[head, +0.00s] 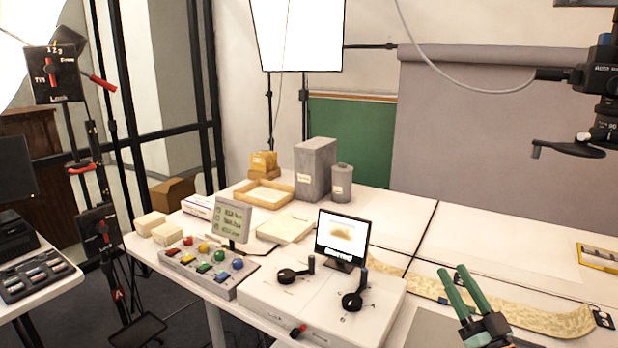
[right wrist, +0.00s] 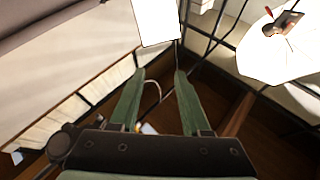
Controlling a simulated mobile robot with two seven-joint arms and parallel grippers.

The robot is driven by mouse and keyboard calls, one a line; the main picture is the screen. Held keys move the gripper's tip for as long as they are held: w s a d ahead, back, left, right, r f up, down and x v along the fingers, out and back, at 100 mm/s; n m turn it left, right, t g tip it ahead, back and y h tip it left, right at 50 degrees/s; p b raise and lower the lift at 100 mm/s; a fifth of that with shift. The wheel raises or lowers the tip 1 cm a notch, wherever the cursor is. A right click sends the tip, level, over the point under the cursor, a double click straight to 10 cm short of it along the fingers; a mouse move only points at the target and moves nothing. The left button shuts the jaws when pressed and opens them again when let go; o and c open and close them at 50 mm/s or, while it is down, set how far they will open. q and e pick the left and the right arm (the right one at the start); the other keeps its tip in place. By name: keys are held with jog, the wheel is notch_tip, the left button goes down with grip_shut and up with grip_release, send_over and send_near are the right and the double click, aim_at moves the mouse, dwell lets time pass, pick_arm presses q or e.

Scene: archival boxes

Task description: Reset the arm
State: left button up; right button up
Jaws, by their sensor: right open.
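My right gripper (head: 462,292) shows at the lower right of the head view, with two green fingers pointing up over the front part of the white table (head: 485,232). Its fingers are apart and nothing is between them. In the right wrist view the same gripper (right wrist: 158,75) has its green fingers spread, with the room's wall and a bright light panel beyond. My left gripper is not in the head view.
A control box with two black levers (head: 322,297), a small screen (head: 341,238) and a button panel (head: 208,266) stand left of the gripper. A patterned strip (head: 540,318) lies beside it. Grey boxes (head: 315,170) stand farther back. The table's right rear is mostly clear.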

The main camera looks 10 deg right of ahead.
jog(key=s+a+f+n+g, duration=0.2)
jog(key=s+a+f+g, duration=0.3)
jog(key=f, duration=0.7)
jog(key=s+f+n+g, duration=0.2)
jog(key=s+f+g, duration=0.3)
jog(key=f, duration=0.6)
jog(key=s+f+n+g+h, duration=0.1)
jog(key=s+f+g, duration=0.1)
jog(key=s+f, duration=0.55)
jog(key=s+f+n+g+h, duration=0.1)
jog(key=s+f+g, duration=0.3)
jog(key=s, duration=0.7)
jog(key=w+a+m+t, duration=0.1)
jog(key=a+m, duration=0.3)
jog(key=a, duration=0.7)
jog(key=shift+w+a+f+m+t, duration=0.3)
jog(key=shift+a+m+t, duration=0.1)
jog(key=shift+t, duration=0.3)
